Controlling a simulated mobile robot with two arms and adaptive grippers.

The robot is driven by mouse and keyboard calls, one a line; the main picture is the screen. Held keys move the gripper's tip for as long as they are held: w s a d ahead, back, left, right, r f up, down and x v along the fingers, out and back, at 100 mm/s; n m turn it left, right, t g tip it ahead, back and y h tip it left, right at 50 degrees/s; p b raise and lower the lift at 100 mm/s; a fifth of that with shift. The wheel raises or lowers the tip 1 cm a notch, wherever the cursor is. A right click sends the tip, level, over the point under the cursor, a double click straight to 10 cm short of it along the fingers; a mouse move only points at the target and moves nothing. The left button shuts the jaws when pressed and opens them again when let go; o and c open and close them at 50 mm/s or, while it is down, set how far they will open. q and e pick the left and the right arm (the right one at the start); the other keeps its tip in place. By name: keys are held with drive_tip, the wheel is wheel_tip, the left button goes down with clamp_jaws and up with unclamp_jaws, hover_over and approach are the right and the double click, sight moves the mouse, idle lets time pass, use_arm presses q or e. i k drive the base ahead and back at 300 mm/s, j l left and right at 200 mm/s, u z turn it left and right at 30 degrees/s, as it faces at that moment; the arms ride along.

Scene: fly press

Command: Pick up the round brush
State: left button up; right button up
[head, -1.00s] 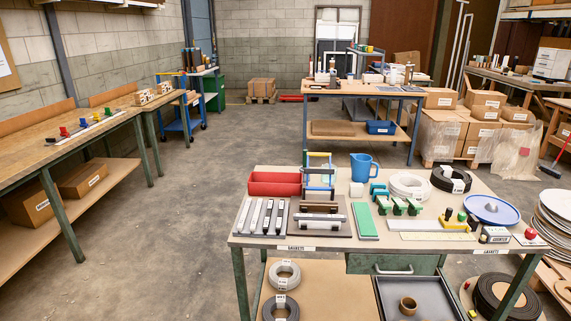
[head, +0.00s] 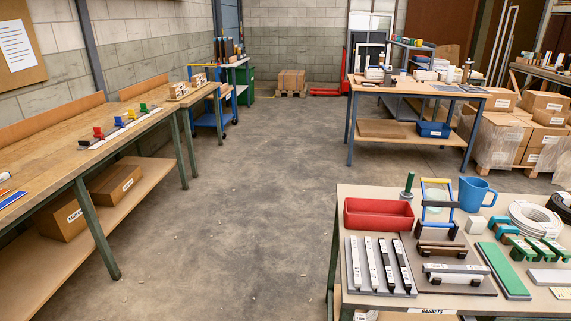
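I cannot pick out a round brush for certain. An upright dark green handle (head: 408,183) with a wider foot stands behind the right end of the red tray (head: 379,214) on the gasket table (head: 345,193); it may be a brush, but its lower part is partly hidden. Neither of my grippers shows in the head view.
A long wooden workbench (head: 40,155) runs along the left wall, with small coloured clamps (head: 120,122) on it. The gasket table fills the lower right, with a blue jug (head: 474,194) and a green block (head: 503,270). Bare floor (head: 235,230) lies between them.

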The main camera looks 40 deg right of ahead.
sight(407, 192)
drive_tip(key=i+j, duration=0.15)
drive_tip(key=i, duration=0.8)
drive_tip(key=i+z, duration=0.25)
drive_tip(key=z, duration=0.15)
drive_tip(key=i+j+z, duration=0.1)
drive_tip(key=i+z, duration=0.25)
drive_tip(key=i+j+z, duration=0.1)
drive_tip(key=z, duration=0.3)
drive_tip(key=i+z, duration=0.2)
drive_tip(key=z, duration=0.3)
drive_tip(key=i+j+z, duration=0.15)
drive_tip(key=z, duration=0.3)
drive_tip(key=i+j+z, duration=0.15)
drive_tip(key=z, duration=0.35)
drive_tip(key=i+j+z, duration=0.1)
drive_tip(key=z, duration=0.35)
drive_tip(key=j+z, duration=0.35)
drive_tip(key=z, duration=0.15)
drive_tip(key=i, duration=0.05)
